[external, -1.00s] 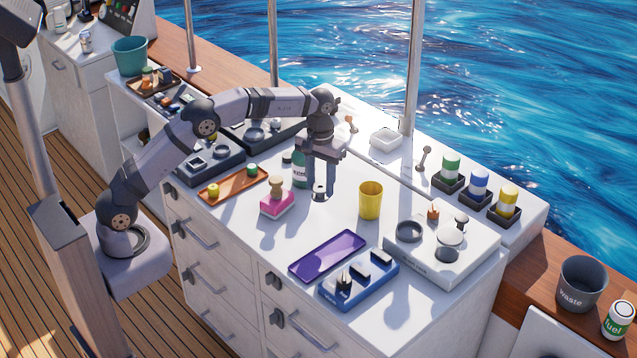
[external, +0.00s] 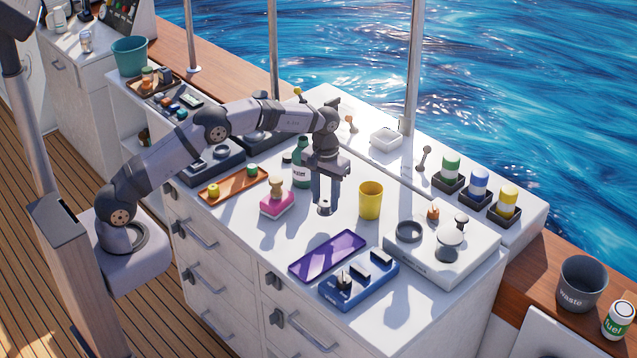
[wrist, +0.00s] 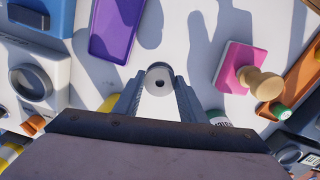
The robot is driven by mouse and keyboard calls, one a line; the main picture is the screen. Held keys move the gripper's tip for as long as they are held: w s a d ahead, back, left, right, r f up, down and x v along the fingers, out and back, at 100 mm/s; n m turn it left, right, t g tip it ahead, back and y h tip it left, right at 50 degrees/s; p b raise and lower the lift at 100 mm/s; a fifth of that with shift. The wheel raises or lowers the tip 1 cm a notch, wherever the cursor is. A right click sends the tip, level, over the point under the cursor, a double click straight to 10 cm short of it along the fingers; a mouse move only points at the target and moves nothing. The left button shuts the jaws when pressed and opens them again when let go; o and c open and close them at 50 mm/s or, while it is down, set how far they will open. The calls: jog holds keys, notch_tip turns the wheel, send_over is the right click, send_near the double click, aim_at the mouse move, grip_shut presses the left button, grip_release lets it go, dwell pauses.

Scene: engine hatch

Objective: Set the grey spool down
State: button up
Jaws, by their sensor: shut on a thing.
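In the external view the spool (external: 324,208) is small, at the lower end of my gripper (external: 326,200), low over the white worktop (external: 290,245). My gripper is shut on it and points down. I cannot tell whether the spool touches the worktop.
A yellow cup (external: 371,201) stands to the right and a green bottle (external: 301,172) to the left. A pink block with a wooden knob (external: 277,203) is at left. A purple tray (external: 327,256) and a blue holder (external: 359,284) lie in front. Worktop around the spool is clear.

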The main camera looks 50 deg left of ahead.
aim_at(325, 202)
jog(key=shift+f+p, duration=0.65)
jog(key=shift+f, duration=1.4)
jog(key=shift+f, duration=0.2)
jog(key=o, duration=1.1)
jog(key=shift+c, duration=0.2)
jog(key=shift+r, duration=0.1)
notch_tip(325, 202, up, 12)
jog(key=b, duration=0.2)
jog(key=shift+b, duration=0.3)
jog(key=shift+r, duration=0.15)
jog(key=shift+a, duration=0.1)
